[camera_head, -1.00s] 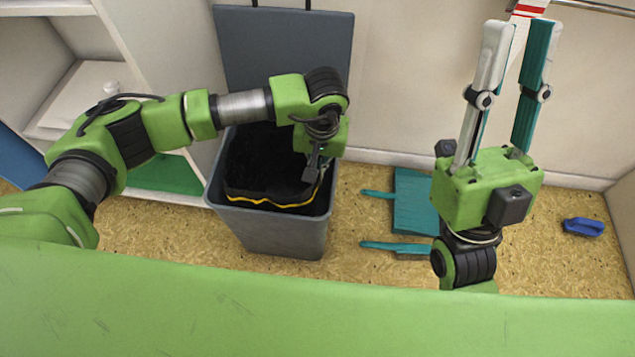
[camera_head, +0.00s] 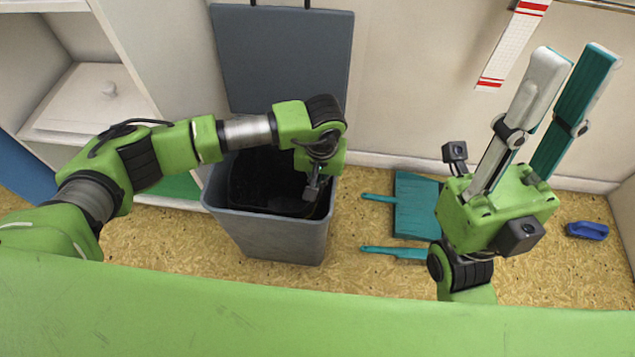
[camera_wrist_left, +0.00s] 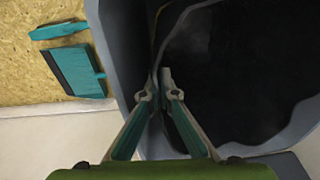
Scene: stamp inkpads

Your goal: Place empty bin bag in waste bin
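The grey waste bin (camera_head: 270,235) stands on the floor, its lid (camera_head: 285,60) upright against the wall. The black bin bag (camera_head: 270,180) lies down inside the bin. In the left wrist view the bag (camera_wrist_left: 235,70) fills most of the opening, and its yellow-edged rim runs down to my fingertips. My left gripper (camera_wrist_left: 160,78) points down into the bin by its right wall, fingertips nearly together on the bag's edge; in the head view its fingers are mostly hidden. My right gripper (camera_head: 578,60) points up, open and empty, right of the bin.
A teal dustpan (camera_head: 415,205) and a teal brush (camera_head: 393,251) lie on the floor right of the bin. A white shelf unit (camera_head: 90,95) stands at the left. A red-and-white strip (camera_head: 513,45) hangs on the wall.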

